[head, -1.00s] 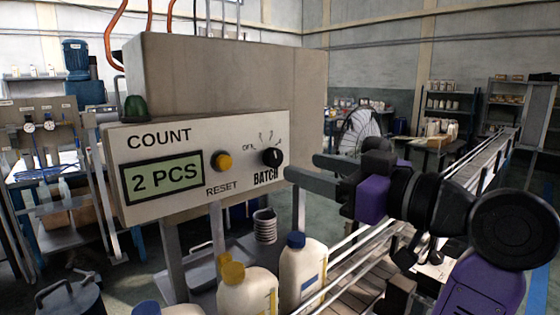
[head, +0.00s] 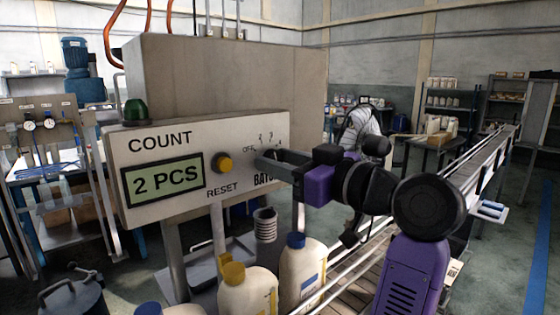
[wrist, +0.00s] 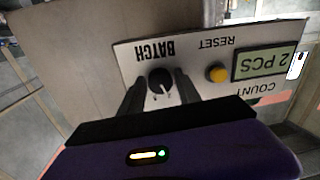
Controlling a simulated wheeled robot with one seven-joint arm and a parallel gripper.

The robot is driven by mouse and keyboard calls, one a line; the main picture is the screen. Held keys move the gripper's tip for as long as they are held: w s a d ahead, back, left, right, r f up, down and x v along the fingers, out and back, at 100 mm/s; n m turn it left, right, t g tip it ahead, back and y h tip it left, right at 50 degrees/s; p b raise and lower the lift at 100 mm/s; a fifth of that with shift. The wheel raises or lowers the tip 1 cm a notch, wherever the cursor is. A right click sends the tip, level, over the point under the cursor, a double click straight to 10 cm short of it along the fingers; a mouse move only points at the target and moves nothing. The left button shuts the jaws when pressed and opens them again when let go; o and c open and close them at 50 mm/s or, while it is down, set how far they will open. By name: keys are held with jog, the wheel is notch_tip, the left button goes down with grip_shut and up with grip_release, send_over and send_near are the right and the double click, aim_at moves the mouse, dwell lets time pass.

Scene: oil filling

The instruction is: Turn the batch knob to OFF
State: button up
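The batch knob (wrist: 160,80) is a round black knob with a white pointer line on the pale counter panel (head: 140,205). In the upside-down wrist view its line points down and slightly right, towards the scale marks; I cannot read which one. My gripper (head: 266,160) is at the panel and hides the knob in the head view. In the wrist view its two dark fingers (wrist: 159,84) stand one on each side of the knob, with a narrow gap showing, so it looks open. The OFF label (head: 249,149) is at the upper left of the scale.
A yellow reset button (head: 222,163) and a display (head: 163,180) reading 2 PCS are left of the knob. A green lamp (head: 135,112) sits on the panel box.

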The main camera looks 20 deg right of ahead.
grip_shut()
jog(key=shift+n, duration=0.4)
jog(key=shift+n+h+b, duration=0.3)
jog(key=shift+n+b, duration=0.35)
jog(key=shift+n, duration=2.85)
jog(key=shift+o, duration=2.1)
grip_release()
